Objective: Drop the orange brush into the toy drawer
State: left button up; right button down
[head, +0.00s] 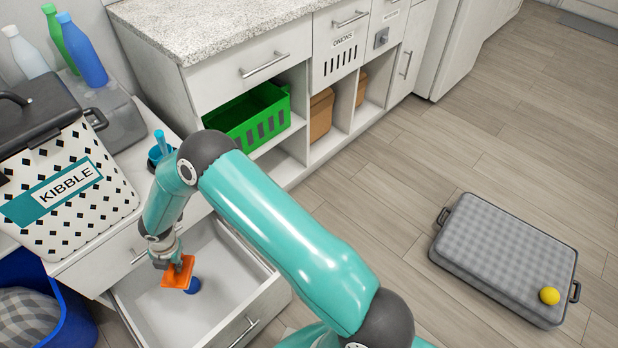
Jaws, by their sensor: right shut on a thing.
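The orange brush (178,272) is in my right gripper (171,262), which is shut on it and points down over the open toy drawer (149,309). The drawer is white and pulled out below the counter. A blue ball (193,286) shows just beside and below the brush, partly hidden by it. I cannot tell how far the brush is above the drawer floor. My teal right arm covers part of the drawer's back and right side. My left gripper is not in view.
A kibble container (110,196) stands on the counter left of the drawer, with bottles (82,50) behind it. A blue pet bed (73,313) is at lower left. A green crate (250,117) sits in the shelf. A grey cushion (500,255) with a yellow ball (549,296) lies on the floor.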

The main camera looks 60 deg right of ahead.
jog(key=shift+f+b, duration=0.65)
jog(key=shift+f, duration=0.75)
jog(key=c, duration=1)
grip_release()
jog(key=shift+o, duration=0.2)
jog(key=shift+r, duration=0.1)
notch_tip(320, 180, up, 12)
jog(key=s+d, duration=0.1)
jog(key=s, duration=0.1)
jog(key=shift+f, duration=0.2)
